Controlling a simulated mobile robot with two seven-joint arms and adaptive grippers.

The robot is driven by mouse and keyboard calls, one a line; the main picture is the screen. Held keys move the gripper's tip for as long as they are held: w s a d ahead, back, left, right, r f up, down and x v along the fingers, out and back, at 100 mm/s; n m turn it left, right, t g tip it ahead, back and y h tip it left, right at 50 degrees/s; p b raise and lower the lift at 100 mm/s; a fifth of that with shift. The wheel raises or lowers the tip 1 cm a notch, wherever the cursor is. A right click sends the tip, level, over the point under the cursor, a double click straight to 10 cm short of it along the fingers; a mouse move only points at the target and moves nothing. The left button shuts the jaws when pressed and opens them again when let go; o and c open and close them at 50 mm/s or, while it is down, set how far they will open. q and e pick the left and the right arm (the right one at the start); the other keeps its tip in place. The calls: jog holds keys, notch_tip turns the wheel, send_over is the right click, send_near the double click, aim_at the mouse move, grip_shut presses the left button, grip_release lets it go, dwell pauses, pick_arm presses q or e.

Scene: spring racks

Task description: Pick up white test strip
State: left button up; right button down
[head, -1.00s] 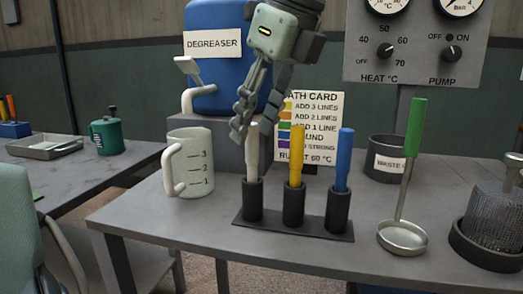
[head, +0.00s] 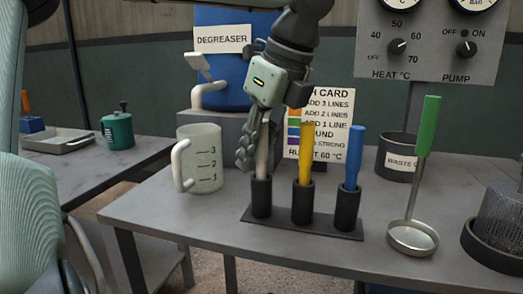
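The white test strip (head: 262,165) stands upright in the left black holder of a rack (head: 300,224) on the grey table. A yellow strip (head: 305,155) stands in the middle holder and a blue strip (head: 355,155) in the right one. My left gripper (head: 259,158) comes down from above, with its fingers around the upper part of the white strip. The fingers look open, one on each side of it; whether they touch it is hard to tell. The strip's lower end is hidden in its holder. My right gripper is not in view.
A measuring jug (head: 205,160) stands close left of the rack. A printed card (head: 322,130) and a waste cup (head: 397,168) are behind it. A ladle with a green handle (head: 427,125) stands to the right. The table front is clear.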

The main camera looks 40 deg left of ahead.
pick_arm(q)
jog(key=c, duration=0.3)
jog(key=shift+r, duration=0.15)
notch_tip(320, 180, up, 10)
jog(key=shift+r, duration=0.15)
grip_shut()
dwell(0.3)
